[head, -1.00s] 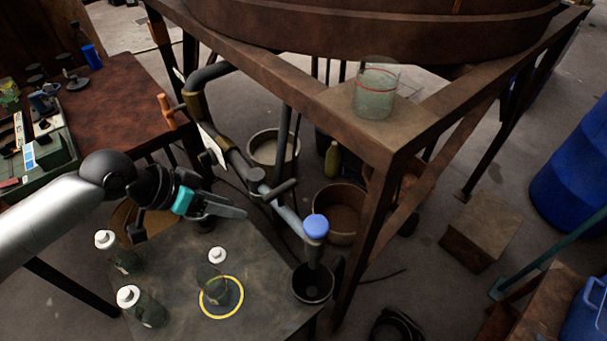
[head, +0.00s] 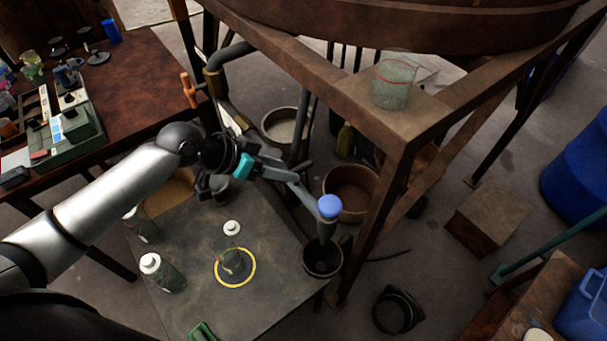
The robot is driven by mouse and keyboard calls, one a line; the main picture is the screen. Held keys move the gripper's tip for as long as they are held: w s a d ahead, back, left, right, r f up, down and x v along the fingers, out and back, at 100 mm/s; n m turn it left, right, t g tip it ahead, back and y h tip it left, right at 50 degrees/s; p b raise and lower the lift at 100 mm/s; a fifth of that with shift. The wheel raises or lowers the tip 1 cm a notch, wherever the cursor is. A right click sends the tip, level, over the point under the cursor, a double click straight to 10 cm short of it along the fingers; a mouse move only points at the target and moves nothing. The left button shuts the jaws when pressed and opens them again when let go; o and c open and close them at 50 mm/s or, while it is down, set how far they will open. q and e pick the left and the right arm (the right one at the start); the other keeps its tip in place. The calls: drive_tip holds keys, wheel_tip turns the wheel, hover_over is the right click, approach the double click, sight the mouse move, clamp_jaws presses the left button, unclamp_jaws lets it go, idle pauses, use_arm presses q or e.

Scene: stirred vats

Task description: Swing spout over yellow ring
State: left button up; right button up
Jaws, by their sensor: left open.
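The spout (head: 308,199) is a grey pipe arm slanting down to a blue cap (head: 329,206) at its end. This end is above a black pot (head: 322,258) at the table's right corner, to the right of the yellow ring. The yellow ring (head: 254,268) lies on the grey table, with a clear vessel (head: 231,258) inside it. My left gripper (head: 292,178) is open, its fingers at the spout pipe just up and left of the blue cap. I cannot tell whether they touch it. The gripper hides part of the pipework. My right gripper is not in view.
White-capped bottles (head: 172,278) stand on the table's left side. A green object (head: 201,332) is at its front edge. A rusty frame leg (head: 385,190) stands right of the spout, with a glass beaker (head: 394,85) on top. The table is bare between ring and pot.

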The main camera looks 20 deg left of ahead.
sight(299, 195)
use_arm(q)
drive_tip(key=b+x, duration=0.1)
drive_tip(key=x, duration=0.6)
drive_tip(key=shift+d, duration=0.1)
drive_tip(key=shift+f, duration=0.1)
clamp_jaws()
idle(1.2)
